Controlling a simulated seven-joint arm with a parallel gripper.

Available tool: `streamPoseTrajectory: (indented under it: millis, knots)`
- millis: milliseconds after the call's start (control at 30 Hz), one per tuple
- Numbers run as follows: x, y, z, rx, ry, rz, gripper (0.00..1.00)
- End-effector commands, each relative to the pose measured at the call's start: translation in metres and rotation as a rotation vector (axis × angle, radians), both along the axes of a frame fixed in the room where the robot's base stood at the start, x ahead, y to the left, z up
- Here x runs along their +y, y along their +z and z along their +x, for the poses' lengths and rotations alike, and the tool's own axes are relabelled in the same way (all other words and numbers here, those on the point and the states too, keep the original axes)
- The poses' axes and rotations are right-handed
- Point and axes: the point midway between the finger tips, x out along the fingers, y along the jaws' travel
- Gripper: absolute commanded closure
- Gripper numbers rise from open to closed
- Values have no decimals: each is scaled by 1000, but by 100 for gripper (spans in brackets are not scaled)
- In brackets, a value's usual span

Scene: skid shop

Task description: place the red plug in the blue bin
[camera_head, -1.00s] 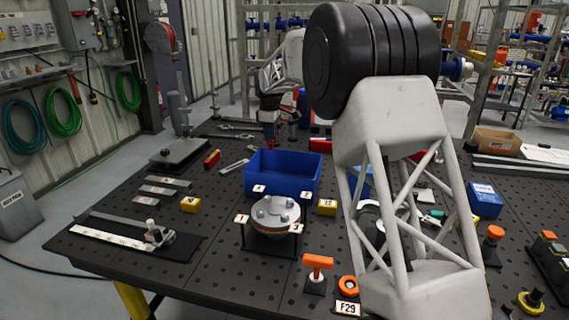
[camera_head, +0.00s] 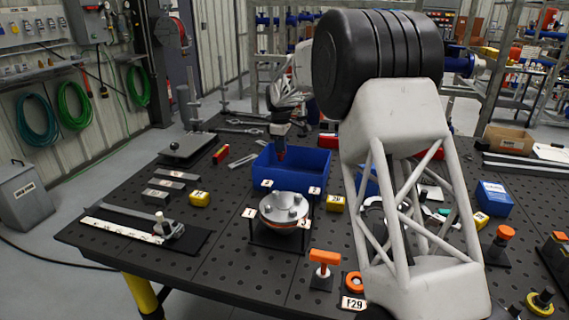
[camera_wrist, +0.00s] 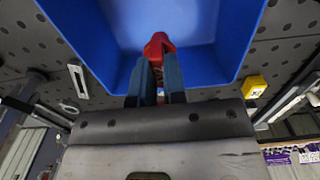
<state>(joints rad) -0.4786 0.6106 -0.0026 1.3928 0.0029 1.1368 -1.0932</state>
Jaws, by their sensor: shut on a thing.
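My gripper (camera_wrist: 158,82) is shut on the red plug (camera_wrist: 157,46), which sticks out beyond the fingertips. In the head view, my gripper (camera_head: 281,134) hangs at the back left part of the blue bin (camera_head: 290,179), with the red plug (camera_head: 281,153) at its lower end. In the wrist view, the plug's tip shows against the inside of the blue bin (camera_wrist: 215,68). The plug is in or just above the bin's opening; its exact height is hard to tell. The visible part of the bin's inside looks empty.
A round flanged fixture (camera_head: 284,210) stands in front of the bin. Yellow blocks (camera_head: 200,198) (camera_head: 335,203) sit to either side. A red piece (camera_head: 221,154) lies left of the bin. An orange-handled part (camera_head: 324,262) stands near the front. My arm hides the right middle.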

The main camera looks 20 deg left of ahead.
Motion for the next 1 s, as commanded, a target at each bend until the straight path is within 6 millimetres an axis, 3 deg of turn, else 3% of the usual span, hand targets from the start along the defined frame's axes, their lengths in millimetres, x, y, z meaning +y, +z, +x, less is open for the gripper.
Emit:
streamPoseTrajectory:
  millis: [300,767,1000]
  knots:
    - [0,-41,0,1,0,0,100]
    - [0,-48,0,0,0,0,100]
    - [0,-70,0,1,0,-1,100]
